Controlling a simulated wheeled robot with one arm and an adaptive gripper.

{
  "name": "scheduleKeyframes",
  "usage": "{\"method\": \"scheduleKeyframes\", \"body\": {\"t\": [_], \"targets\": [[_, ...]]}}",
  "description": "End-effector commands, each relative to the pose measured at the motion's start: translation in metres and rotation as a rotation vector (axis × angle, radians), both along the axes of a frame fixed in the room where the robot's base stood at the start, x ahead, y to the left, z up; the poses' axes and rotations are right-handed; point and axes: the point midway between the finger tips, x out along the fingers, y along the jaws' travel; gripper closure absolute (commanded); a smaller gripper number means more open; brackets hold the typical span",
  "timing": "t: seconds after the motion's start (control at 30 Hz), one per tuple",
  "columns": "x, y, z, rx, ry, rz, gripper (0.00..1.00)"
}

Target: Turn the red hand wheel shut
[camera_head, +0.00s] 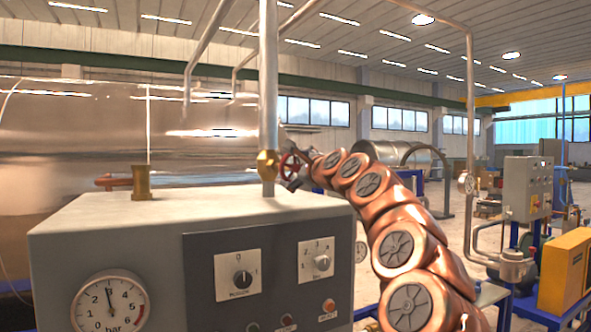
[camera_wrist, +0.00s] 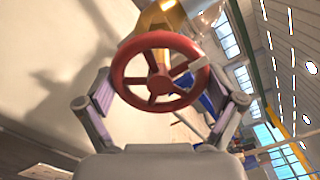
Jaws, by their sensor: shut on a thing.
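The red hand wheel (camera_wrist: 157,82) fills the middle of the wrist view, with a hub, several spokes and a pale mark on its upper right rim. A brass valve body (camera_wrist: 160,20) is behind it. In the head view the wheel (camera_head: 289,166) sits beside the brass fitting (camera_head: 266,165) on a vertical pipe. My gripper (camera_wrist: 160,104) has one finger at each side of the wheel and is shut on its rim. The exact finger contact is hard to see. In the head view my gripper is mostly hidden behind my copper-coloured arm and the wheel.
A grey control box (camera_head: 190,215) with knobs and a pressure gauge (camera_head: 112,303) stands in front, close to my arm. The vertical pipe (camera_head: 268,80) rises beside the wheel. A large shiny metal tank (camera_head: 60,140) is at left. Pumps and a yellow unit (camera_head: 566,275) stand at right.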

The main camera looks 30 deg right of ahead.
Motion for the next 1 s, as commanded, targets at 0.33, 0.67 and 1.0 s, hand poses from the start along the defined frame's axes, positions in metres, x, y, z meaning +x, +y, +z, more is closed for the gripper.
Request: {"method": "scheduleKeyframes", "body": {"t": [0.33, 0.67, 1.0], "targets": [[0.000, 0.000, 0.000, 0.001, -0.001, -0.001, 0.00], [-0.008, 0.000, 0.000, 0.001, 0.002, 0.001, 0.00], [-0.044, 0.002, 0.001, 0.001, -0.003, -0.002, 0.00]]}}
